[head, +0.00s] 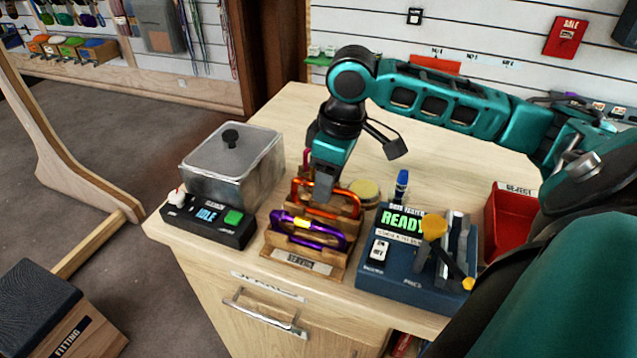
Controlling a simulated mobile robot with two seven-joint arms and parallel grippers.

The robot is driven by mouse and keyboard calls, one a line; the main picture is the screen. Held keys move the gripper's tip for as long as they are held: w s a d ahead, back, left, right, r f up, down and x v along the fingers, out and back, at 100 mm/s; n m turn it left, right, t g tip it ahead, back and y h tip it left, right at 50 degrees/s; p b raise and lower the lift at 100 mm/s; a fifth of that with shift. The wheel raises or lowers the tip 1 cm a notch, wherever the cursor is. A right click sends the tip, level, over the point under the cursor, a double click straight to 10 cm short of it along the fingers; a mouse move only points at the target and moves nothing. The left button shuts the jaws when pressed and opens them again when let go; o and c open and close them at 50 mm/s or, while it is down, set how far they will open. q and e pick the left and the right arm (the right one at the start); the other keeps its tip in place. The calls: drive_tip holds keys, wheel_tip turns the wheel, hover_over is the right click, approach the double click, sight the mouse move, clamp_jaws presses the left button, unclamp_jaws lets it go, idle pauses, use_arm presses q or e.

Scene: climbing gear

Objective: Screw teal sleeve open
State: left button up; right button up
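My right gripper (324,188) reaches down from the upper right over a wooden carabiner rack (302,262). Its grey fingers are at the orange carabiner (301,192) in the middle of the rack and cover part of it. I cannot tell whether the fingers touch or grip it. A purple carabiner (328,239) with a yellow sleeve (301,223) lies in the front slot. A reddish carabiner (306,158) shows partly behind the gripper. I cannot make out a teal sleeve; the gripper hides part of the rack. My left gripper is not in view.
A lidded metal tank (232,170) stands left, behind a black control box (208,219). A blue tester (405,270) showing READY is right of the rack, with a red reject bin (508,222) beyond. A round tan item (364,192) sits behind the rack. The rear tabletop is clear.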

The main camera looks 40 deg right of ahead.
drive_tip(key=shift+r, duration=0.8)
drive_tip(key=shift+s, duration=0.1)
drive_tip(key=shift+s+a, duration=0.25)
drive_tip(key=shift+a, duration=0.35)
drive_tip(key=shift+f, duration=0.15)
drive_tip(key=shift+f+b, duration=0.4)
drive_tip(key=shift+f, duration=0.9)
drive_tip(key=shift+w+d+p, duration=0.35)
drive_tip(key=shift+d, duration=0.25)
drive_tip(key=shift+r, duration=0.15)
